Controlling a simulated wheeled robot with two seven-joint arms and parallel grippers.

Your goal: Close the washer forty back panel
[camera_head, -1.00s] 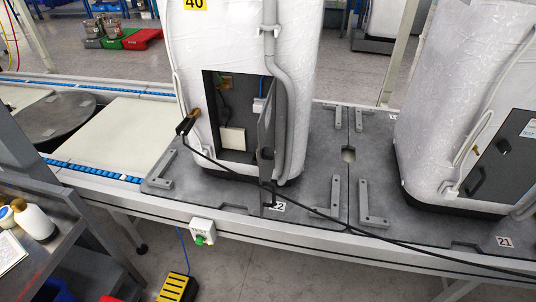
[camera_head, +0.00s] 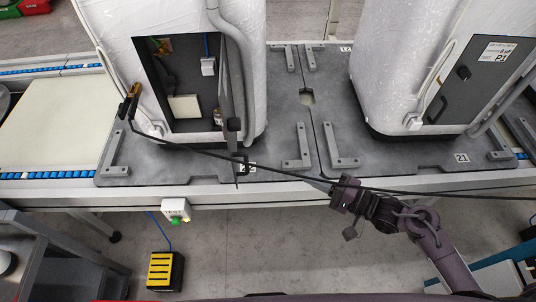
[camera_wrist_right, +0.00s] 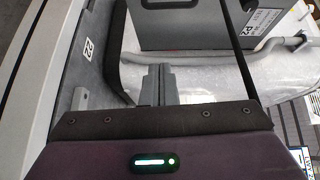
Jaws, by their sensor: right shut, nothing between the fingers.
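The washer forty (camera_head: 180,20) is a white wrapped washer at the left, its number out of frame now. Its back opening (camera_head: 180,85) shows wiring and a pale box inside. Its dark back panel (camera_head: 232,95) stands open at the opening's right side, nearly edge-on. In the right wrist view a dark panel (camera_wrist_right: 185,30) with a handle and label fills the top; it looks like this panel's outer face. My right gripper (camera_head: 325,186) is shut and empty, right of the panel and apart from it, near the pallet's front edge. My left gripper is out of view.
A black cable (camera_head: 290,172) runs from the washer's left side across the front and passes by my right gripper. A second washer (camera_head: 390,80) with its panel shut stands right. A grey pipe (camera_head: 240,60) runs beside the open panel. A yellow-black pedal (camera_head: 163,270) lies on the floor.

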